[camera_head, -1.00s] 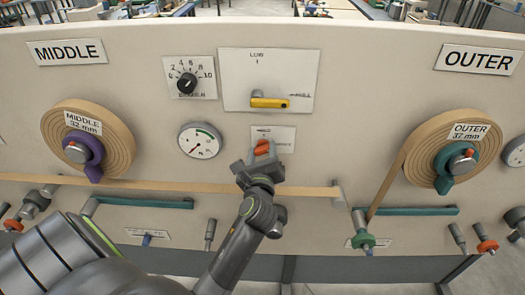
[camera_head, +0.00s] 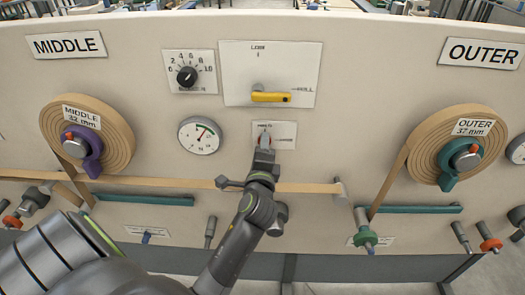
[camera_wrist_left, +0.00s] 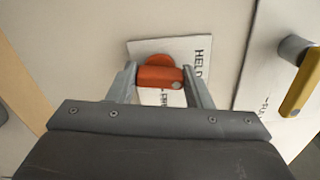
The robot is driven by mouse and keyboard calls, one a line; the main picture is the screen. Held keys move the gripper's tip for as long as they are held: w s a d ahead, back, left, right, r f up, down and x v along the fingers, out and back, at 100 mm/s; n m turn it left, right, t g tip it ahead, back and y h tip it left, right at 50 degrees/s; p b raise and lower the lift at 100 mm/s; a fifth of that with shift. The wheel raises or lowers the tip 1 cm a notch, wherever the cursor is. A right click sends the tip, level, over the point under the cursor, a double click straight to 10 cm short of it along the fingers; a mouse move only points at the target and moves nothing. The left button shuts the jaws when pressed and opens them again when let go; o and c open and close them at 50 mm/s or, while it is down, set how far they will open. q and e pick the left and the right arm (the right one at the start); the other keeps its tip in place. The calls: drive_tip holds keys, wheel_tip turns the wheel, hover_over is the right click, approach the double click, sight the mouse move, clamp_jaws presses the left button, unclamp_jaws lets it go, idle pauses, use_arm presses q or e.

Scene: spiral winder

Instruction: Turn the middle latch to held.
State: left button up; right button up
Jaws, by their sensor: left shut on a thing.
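The middle latch is a small red-orange handle (camera_head: 265,139) on a white plate (camera_head: 287,135) below the yellow lever. My left gripper (camera_head: 264,148) comes up from below and is shut on it, hiding most of it in the head view. In the left wrist view the latch (camera_wrist_left: 158,77) sits between the two fingers of my left gripper (camera_wrist_left: 161,83). The word HELD is readable on the plate (camera_wrist_left: 190,48) beside it. In the head view the handle stands about upright, towards the upper word. My right gripper is not in view.
Above is a yellow lever (camera_head: 271,97) on a larger plate. A dial (camera_head: 187,76) and a gauge (camera_head: 200,135) are to the left. The middle roll (camera_head: 112,125) and outer roll (camera_head: 424,137) flank them. A tan strip (camera_head: 310,188) crosses behind my left arm.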

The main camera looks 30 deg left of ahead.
use_arm(q)
drive_tip(key=shift+n, duration=1)
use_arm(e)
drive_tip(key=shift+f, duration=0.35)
use_arm(q)
drive_tip(key=shift+b, duration=0.3)
drive_tip(key=o, duration=1)
drive_tip(key=shift+f, duration=0.1)
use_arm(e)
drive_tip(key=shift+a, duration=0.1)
